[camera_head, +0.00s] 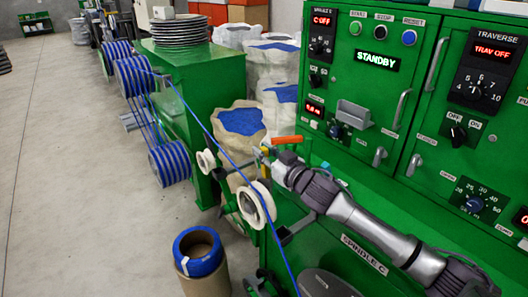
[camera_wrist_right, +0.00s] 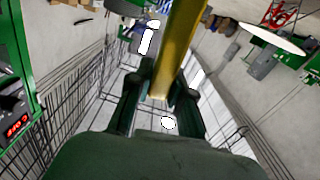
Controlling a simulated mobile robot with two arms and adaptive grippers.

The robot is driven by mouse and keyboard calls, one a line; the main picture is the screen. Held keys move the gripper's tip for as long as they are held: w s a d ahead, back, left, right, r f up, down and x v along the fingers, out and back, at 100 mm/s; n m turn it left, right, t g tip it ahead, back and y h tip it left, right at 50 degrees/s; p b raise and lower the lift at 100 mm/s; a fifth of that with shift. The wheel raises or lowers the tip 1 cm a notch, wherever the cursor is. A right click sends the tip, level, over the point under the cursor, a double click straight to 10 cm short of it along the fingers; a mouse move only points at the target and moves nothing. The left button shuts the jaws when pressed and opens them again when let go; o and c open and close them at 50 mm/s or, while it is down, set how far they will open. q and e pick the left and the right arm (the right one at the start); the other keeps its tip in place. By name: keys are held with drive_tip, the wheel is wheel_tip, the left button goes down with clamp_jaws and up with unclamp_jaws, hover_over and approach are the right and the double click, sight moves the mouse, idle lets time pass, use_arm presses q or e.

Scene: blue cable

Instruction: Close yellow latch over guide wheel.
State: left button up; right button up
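My right gripper (camera_head: 265,153) reaches in from the right, in front of the green machine, above the larger white guide wheel (camera_head: 247,206). A small yellow piece, the latch (camera_head: 264,149), shows at its fingertips. In the right wrist view the yellow latch (camera_wrist_right: 187,45) is a long bar running down between the two dark fingers (camera_wrist_right: 163,80), which lie close against both its sides. The blue cable (camera_head: 222,148) runs from the spools past the white wheel and down. The latch's seat at the wheel is hidden. My left gripper is not in view.
An orange handle (camera_head: 287,140) sticks out just above the gripper. A smaller white wheel (camera_head: 206,160) stands farther back. The green control panel (camera_head: 385,100) is close on the right. A blue-rimmed drum (camera_head: 199,262) stands on the floor; open floor lies left.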

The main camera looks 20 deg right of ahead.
clamp_jaws()
drive_tip(key=shift+a, duration=0.15)
drive_tip(key=a+n, duration=0.1)
drive_tip(key=n, duration=0.1)
drive_tip(key=s+a+f+n, duration=0.1)
drive_tip(key=n, duration=0.1)
drive_tip(key=a+n+p, duration=0.1)
drive_tip(key=n, duration=0.1)
drive_tip(key=shift+s+a+f, duration=0.25)
drive_tip(key=shift+a+f, duration=0.1)
drive_tip(key=shift+f, duration=0.05)
drive_tip(key=s+a+f+n+b, duration=0.1)
drive_tip(key=a+f+n, duration=0.2)
drive_tip(key=f+n, duration=0.3)
drive_tip(key=shift+f+n+b, duration=0.25)
drive_tip(key=shift+n+b, duration=0.15)
drive_tip(key=shift+n, duration=2.1)
drive_tip(key=shift+f, duration=0.1)
